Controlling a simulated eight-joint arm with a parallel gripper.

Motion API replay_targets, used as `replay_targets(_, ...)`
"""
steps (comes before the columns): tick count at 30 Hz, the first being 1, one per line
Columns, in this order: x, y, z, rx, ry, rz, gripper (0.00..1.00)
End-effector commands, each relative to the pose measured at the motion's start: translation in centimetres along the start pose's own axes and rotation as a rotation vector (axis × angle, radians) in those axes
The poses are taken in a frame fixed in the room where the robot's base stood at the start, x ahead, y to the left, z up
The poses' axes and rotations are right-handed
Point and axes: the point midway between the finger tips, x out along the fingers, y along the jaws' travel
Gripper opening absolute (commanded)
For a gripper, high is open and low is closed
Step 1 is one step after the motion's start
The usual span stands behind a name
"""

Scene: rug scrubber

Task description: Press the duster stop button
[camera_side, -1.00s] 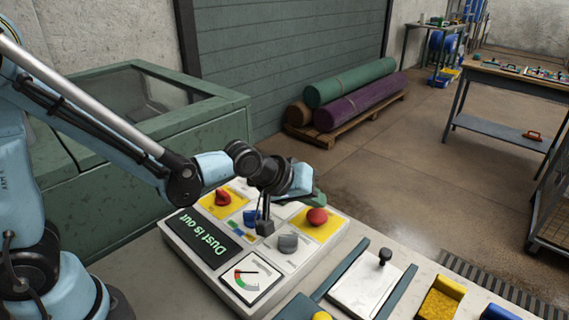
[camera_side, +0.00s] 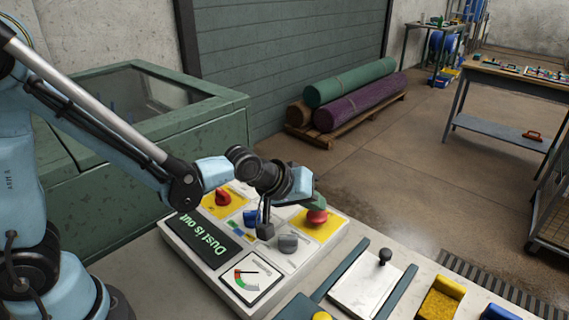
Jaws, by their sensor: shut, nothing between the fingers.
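A white control panel (camera_side: 262,306) lies on the bench with a dark display (camera_side: 207,240) reading "Dust is out". Two red mushroom buttons stand on yellow plates: a left one (camera_side: 223,197) and a right one (camera_side: 317,217). A blue button (camera_side: 250,217) and a grey knob (camera_side: 288,243) sit between them. Labels are too small to tell which is the duster stop. My gripper (camera_side: 265,232) is shut and empty, pointing down just right of the blue button and left of the grey knob. I cannot tell whether its tips touch the panel. My wrist partly covers the right red button's top.
A gauge (camera_side: 252,281) sits at the panel's front corner. A white sliding plate with a black knob (camera_side: 385,256) lies to the right, beside a yellow block (camera_side: 441,297). A green glass-topped cabinet (camera_side: 200,140) stands behind left. Rolled rugs (camera_side: 350,88) lie on a pallet behind.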

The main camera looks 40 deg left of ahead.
Motion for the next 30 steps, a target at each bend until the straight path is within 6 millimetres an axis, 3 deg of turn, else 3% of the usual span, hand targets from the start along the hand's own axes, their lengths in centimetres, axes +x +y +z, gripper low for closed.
replay_targets(30, 0.55, -0.38, 0.38, 0.000, 0.000, 0.000, 0.00)
